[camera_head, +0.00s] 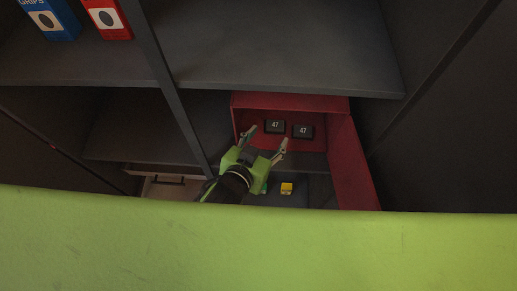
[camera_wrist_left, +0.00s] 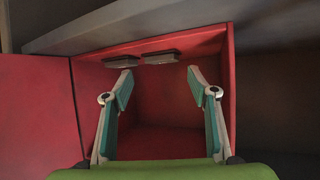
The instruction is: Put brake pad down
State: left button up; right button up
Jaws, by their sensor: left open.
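Two dark blocks labelled 47, which look like brake pads, sit side by side in a red open-fronted box (camera_head: 290,102): a left one (camera_head: 275,126) and a right one (camera_head: 303,131). In the left wrist view both blocks (camera_wrist_left: 121,62) (camera_wrist_left: 160,56) show at the top of the box's red interior (camera_wrist_left: 160,95). My left gripper (camera_head: 267,137) is at the mouth of the box, its fingers spread with nothing between them. In the wrist view its fingertips (camera_wrist_left: 160,69) are just short of the blocks, apart from them as far as I can tell. My right gripper is not in view.
The red door (camera_head: 350,165) stands open at the box's right. Dark shelves (camera_head: 270,45) surround it, with a blue box (camera_head: 50,18) and a red box (camera_head: 107,18) at upper left. A small yellow item (camera_head: 286,188) lies below. My green body covers the bottom.

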pick_arm(q)
jog(key=b+v, duration=0.1)
jog(key=v, duration=0.6)
dwell(0.5)
